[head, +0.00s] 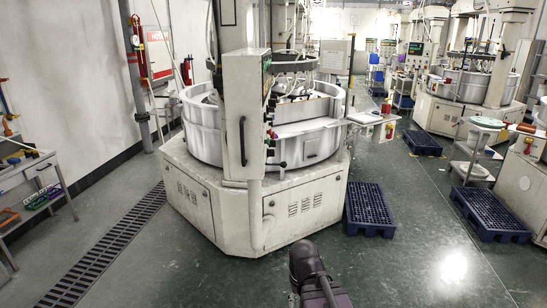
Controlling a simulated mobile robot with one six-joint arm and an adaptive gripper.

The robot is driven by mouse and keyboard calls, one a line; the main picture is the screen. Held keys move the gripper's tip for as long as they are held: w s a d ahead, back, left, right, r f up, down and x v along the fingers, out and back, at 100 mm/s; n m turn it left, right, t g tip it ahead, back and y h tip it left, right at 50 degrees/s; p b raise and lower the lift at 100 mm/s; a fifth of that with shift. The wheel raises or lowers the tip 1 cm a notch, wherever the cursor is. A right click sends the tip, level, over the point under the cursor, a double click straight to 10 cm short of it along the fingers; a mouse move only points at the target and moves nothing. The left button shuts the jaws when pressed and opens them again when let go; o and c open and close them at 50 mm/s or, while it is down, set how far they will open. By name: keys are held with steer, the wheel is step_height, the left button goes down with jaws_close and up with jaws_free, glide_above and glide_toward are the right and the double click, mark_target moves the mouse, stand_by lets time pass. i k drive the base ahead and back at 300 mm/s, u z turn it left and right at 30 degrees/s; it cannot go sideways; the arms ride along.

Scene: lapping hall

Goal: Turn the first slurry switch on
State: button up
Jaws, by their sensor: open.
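The nearest lapping machine (215,205) stands in the middle of the head view, with a cream hexagonal base and a round metal tub (205,130). Its upright control cabinet (240,115) has a narrow panel on its right side, seen at a steep angle. Small knobs and red buttons (271,133) run down that panel. They are too small to tell which is the first slurry switch or how it is set. My dark arm (312,270) shows at the bottom edge, well short of the machine. My gripper cannot be made out.
A blue pallet (370,210) lies right of the machine, and another pallet (493,215) lies farther right. A small side table (372,118) juts out by the tub. A workbench (35,170) stands at the left. The green floor (410,260) in front is clear.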

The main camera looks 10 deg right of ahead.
mark_target(270, 153)
steer(key=z, duration=0.2)
steer(key=i, duration=1.15)
steer(key=u, duration=0.2)
